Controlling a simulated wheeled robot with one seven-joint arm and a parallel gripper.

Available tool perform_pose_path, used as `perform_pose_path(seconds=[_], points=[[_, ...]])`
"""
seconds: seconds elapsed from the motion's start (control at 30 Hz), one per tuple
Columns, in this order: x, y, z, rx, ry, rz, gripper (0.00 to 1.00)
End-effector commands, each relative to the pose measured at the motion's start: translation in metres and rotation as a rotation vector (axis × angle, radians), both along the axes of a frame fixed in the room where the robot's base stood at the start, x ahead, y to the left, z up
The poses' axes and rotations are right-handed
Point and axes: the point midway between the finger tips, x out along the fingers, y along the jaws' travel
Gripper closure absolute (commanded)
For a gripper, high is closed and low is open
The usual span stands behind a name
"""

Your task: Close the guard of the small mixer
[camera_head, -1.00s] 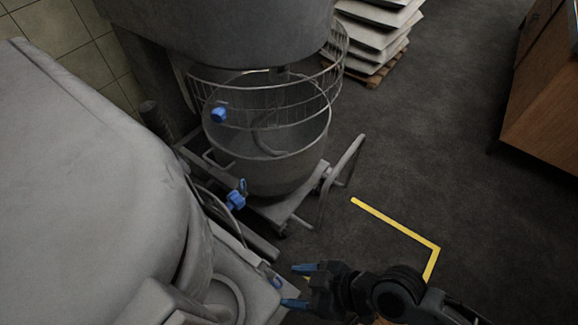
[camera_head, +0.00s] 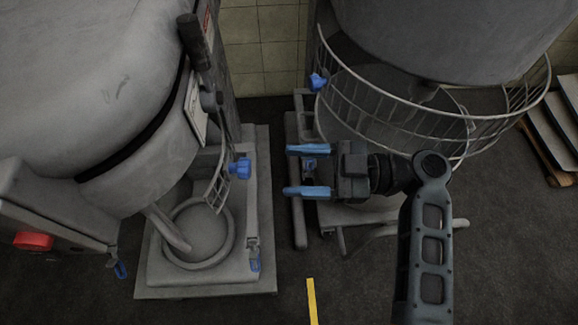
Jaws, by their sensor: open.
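The small mixer (camera_head: 110,90) stands on the left, a grey rounded body over a grey base with a ring-shaped bowl seat (camera_head: 200,240). Its wire guard (camera_head: 217,184) shows as a short curved section on the right side, with a blue knob (camera_head: 240,168) at its edge. The rest of the guard is hidden or out of sight. My gripper (camera_head: 308,171) is open and empty, with blue fingertips pointing left. In the picture it lies right of the guard's blue knob with a gap between, and in front of the large mixer.
The large mixer (camera_head: 440,35) stands at the right with its own wire guard (camera_head: 375,100) around a bowl, partly behind my arm. A dark lever (camera_head: 195,45) rises beside the small mixer. A red button (camera_head: 34,241) is at the left. Dark floor lies between the mixers.

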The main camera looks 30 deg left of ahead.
Motion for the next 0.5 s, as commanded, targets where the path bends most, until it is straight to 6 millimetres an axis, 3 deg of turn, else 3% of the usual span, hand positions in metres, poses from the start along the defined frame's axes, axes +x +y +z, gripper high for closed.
perform_pose_path(seconds=[0.5], points=[[-0.029,0.061,0.002,0.001,-0.002,0.004,0.37]])
